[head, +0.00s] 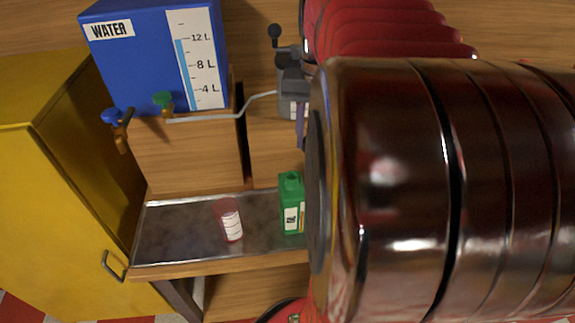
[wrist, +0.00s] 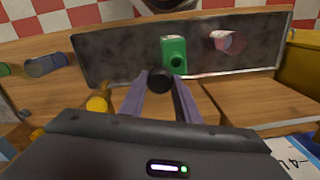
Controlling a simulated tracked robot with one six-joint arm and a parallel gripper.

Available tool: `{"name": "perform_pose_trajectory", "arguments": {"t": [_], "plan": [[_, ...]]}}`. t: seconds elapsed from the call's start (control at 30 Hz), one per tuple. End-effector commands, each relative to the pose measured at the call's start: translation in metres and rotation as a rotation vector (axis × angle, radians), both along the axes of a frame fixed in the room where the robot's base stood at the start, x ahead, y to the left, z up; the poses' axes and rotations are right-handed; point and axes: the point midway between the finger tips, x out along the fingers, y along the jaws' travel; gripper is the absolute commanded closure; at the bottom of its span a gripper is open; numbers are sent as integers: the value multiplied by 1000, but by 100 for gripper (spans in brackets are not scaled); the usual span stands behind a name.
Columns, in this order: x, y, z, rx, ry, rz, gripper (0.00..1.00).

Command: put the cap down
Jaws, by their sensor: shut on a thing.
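My gripper (wrist: 160,84) is shut on a dark round cap (wrist: 160,79), held between the tips of its two purple-grey fingers in the wrist view. In that view the cap appears just in front of and below a green bottle (wrist: 174,50), whose dark round mouth faces the camera. I cannot tell whether the cap is above any surface closely. The green bottle (head: 291,204) stands at the right end of a metal tray (head: 172,232) in the head view. There my arm hides the cap and most of the gripper.
A clear reddish container with a white label (head: 231,220) is on the tray, left of the bottle; it also shows in the wrist view (wrist: 227,41). A blue water tank (head: 140,50) with taps stands behind. A yellow cabinet (head: 50,200) is at left. The tray's left part is bare.

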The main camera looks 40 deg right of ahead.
Motion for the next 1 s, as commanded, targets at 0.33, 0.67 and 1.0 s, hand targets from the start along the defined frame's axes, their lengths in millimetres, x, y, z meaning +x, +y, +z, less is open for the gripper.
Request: {"name": "perform_pose_trajectory", "arguments": {"t": [0.33, 0.67, 1.0], "plan": [[-42, -38, -42, 0, 4, -77, 91], [-74, -66, -92, -1, 6, -3, 91], [-69, -73, -98, -6, 7, 103, 91]]}}
